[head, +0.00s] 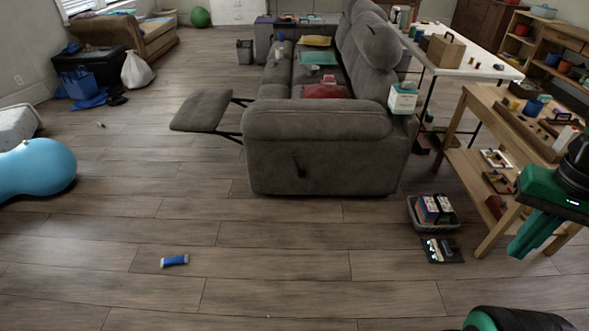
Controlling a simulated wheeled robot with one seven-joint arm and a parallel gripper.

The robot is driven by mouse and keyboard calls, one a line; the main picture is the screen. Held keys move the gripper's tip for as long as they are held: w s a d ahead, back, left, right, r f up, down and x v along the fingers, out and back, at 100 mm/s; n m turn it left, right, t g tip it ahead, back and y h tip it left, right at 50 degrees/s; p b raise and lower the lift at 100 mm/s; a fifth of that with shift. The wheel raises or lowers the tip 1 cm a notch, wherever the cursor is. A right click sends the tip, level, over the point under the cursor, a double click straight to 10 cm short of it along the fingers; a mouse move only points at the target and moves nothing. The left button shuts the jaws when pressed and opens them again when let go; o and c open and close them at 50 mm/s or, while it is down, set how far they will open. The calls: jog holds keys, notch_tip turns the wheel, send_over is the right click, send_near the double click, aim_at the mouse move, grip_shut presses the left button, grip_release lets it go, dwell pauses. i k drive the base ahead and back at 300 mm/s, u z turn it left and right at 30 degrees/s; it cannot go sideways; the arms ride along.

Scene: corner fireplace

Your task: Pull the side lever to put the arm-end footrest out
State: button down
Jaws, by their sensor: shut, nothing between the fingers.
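The grey recliner sofa (330,155) stands side-on in the middle of the head view, its near arm facing me. The dark side lever (298,166) is on the outer face of that arm and points roughly up and down. The footrest (202,110) at this near arm end is out, held off the sofa's front to the left on dark metal links (240,101). My green gripper (522,240) is at the right edge, far from the lever, beside the wooden bench. Its fingers are together with nothing visible between them.
A wooden bench (480,105) with pots and trays stands at the right. A grey basket (412,214) and a dark tray (442,250) lie on the floor near it. A blue roller (174,261) lies at front left. The floor before the sofa arm is otherwise clear.

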aim_at(294, 158)
jog(key=z, duration=0.05)
jog(key=i, duration=1)
jog(key=u, duration=0.05)
